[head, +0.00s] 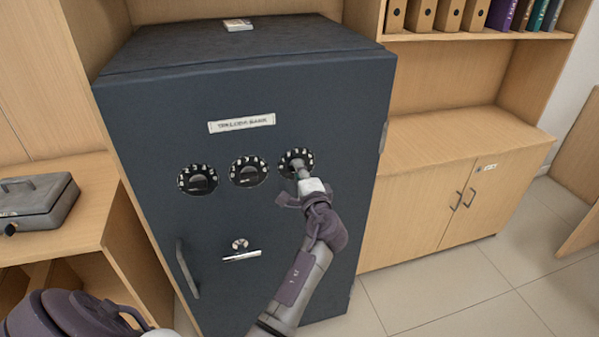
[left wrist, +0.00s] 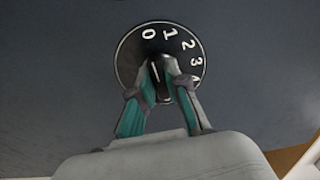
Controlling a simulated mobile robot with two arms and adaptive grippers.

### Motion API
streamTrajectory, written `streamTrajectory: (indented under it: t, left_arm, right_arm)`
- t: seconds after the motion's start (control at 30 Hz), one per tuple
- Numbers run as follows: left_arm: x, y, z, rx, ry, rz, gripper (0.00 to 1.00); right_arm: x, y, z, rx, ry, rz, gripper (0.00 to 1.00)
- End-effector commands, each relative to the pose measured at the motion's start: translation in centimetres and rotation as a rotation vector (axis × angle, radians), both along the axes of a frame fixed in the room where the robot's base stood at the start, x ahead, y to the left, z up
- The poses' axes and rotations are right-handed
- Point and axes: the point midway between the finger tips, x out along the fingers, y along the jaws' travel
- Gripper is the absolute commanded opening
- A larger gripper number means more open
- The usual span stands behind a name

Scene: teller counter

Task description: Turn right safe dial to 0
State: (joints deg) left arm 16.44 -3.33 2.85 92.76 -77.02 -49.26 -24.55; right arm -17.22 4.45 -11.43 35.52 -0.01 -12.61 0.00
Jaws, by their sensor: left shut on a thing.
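The right safe dial (head: 296,158) is the rightmost of three black dials on the front of the dark blue-grey safe (head: 240,105). My left gripper (head: 301,176) is in front of it and covers its lower part in the head view. In the left wrist view the black dial face (left wrist: 130,55) shows white numbers 0 to 3 and part of a 4. My left gripper's two teal-and-grey fingers (left wrist: 160,85) are shut on the dial's black knob (left wrist: 157,75). The knob's white mark points up, slightly left, toward about the 0. My right gripper is not in view.
The left dial (head: 197,179) and middle dial (head: 249,171) sit beside it. Below are a keyhole (head: 240,244) and a long handle (head: 187,268). A wooden cabinet (head: 470,150) stands right of the safe, and a grey metal box (head: 36,202) on a wooden desk at left. Tiled floor is clear at lower right.

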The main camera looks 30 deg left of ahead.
Motion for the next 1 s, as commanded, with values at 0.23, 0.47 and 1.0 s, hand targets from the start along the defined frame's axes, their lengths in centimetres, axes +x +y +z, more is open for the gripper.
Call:
streamTrajectory:
  t: [0.23, 0.47, 1.0]
  left_arm:
    - [0.0, 0.0, -0.1, -0.002, 0.001, 0.000, 0.40]
    - [0.0, 0.0, -0.1, -0.001, 0.001, 0.000, 0.40]
    - [-4.3, -5.1, -0.2, -0.004, 0.002, -0.001, 0.40]
  right_arm:
    - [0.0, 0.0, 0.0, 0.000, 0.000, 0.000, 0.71]
    - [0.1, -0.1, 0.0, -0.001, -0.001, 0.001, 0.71]
    - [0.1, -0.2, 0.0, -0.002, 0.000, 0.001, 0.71]
